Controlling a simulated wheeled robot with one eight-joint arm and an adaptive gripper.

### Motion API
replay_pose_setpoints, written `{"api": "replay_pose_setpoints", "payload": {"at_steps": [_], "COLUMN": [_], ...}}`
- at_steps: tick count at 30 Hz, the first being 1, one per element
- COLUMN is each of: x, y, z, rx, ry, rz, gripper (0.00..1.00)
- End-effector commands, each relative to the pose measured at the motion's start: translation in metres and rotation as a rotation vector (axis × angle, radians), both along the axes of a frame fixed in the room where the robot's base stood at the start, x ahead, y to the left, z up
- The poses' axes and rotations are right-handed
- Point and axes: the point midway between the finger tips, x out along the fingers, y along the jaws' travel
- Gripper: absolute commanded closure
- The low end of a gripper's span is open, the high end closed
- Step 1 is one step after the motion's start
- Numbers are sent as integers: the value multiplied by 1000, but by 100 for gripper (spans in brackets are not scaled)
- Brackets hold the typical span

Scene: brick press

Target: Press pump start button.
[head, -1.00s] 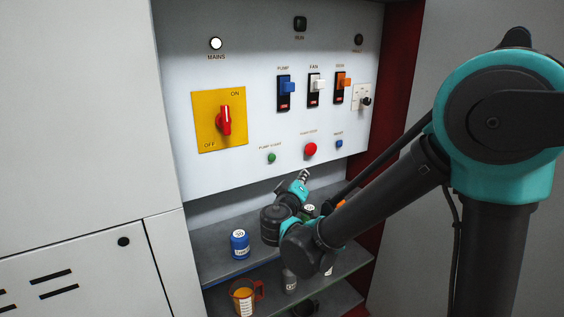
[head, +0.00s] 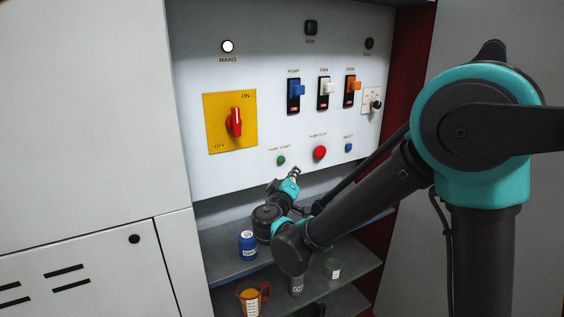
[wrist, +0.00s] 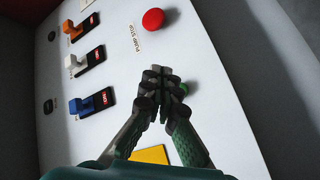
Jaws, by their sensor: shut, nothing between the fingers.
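The green pump start button (head: 281,160) sits low on the white panel, left of the red pump stop button (head: 319,152). My gripper (head: 295,173) is just below and to the right of the green button in the head view. In the wrist view my gripper (wrist: 158,78) is shut, with nothing between its fingers. There the green button (wrist: 183,89) shows just right of the fingertips, partly hidden by them. I cannot tell whether the fingers touch the panel. The red button also shows in the wrist view (wrist: 153,19).
The panel also has a yellow plate with a red rotary switch (head: 235,122), three rocker switches (head: 325,89) and a small blue button (head: 348,148). Below, the shelf holds a blue jar (head: 248,245); an orange jug (head: 251,297) stands lower. The mains lamp (head: 228,46) is white.

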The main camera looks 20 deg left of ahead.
Motion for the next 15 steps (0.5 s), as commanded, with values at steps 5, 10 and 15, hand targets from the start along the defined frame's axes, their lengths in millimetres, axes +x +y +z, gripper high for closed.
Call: {"api": "replay_pose_setpoints", "payload": {"at_steps": [5, 10, 15], "x": [16, 28, 34], "y": [19, 32, 40], "z": [0, 0, 0], "rx": [0, 0, 0], "ry": [0, 0, 0], "rz": [-1, -1, 0], "gripper": [100, 100, 100]}}
